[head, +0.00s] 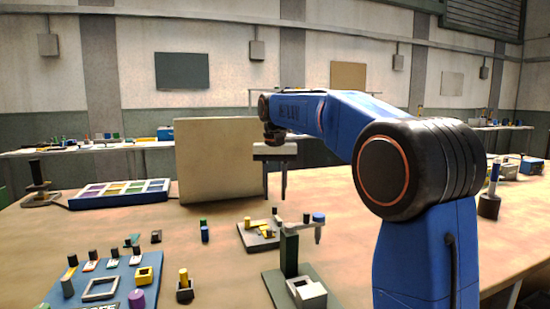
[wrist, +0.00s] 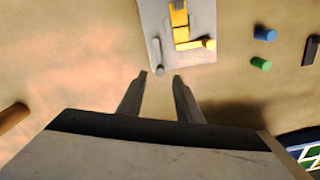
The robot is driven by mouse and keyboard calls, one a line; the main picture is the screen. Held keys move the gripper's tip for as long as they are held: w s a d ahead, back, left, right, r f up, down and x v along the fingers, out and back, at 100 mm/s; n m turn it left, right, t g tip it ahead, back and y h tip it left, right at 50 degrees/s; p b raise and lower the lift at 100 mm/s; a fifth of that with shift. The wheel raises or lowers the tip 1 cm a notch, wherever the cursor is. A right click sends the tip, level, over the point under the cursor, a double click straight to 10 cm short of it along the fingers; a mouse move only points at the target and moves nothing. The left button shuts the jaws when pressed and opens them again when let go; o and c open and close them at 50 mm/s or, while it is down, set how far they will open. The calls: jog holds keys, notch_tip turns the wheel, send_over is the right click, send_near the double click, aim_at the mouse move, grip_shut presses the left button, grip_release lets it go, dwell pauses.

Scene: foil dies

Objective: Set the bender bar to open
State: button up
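A small grey plate with yellow blocks, which looks like the bender, stands on the table in the head view (head: 258,240) and at the top of the wrist view (wrist: 198,18). A grey peg (wrist: 159,68) stands at the plate's near left corner. I cannot tell for sure which part is the bender bar, or its setting. My gripper (head: 276,190) hangs behind the plate in the head view. Its fingers (wrist: 161,76) are apart and empty, with the grey peg just past their tips.
A green press stand (head: 290,255) with a blue knob stands near the plate. Blue (wrist: 265,34) and green (wrist: 261,64) cylinders lie right of the plate in the wrist view. A large beige panel (head: 215,160) and a compartment tray (head: 120,197) stand behind.

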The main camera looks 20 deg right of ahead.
aim_at(275, 207)
notch_tip(275, 207, up, 14)
jog(key=shift+f, duration=0.2)
dwell(0.6)
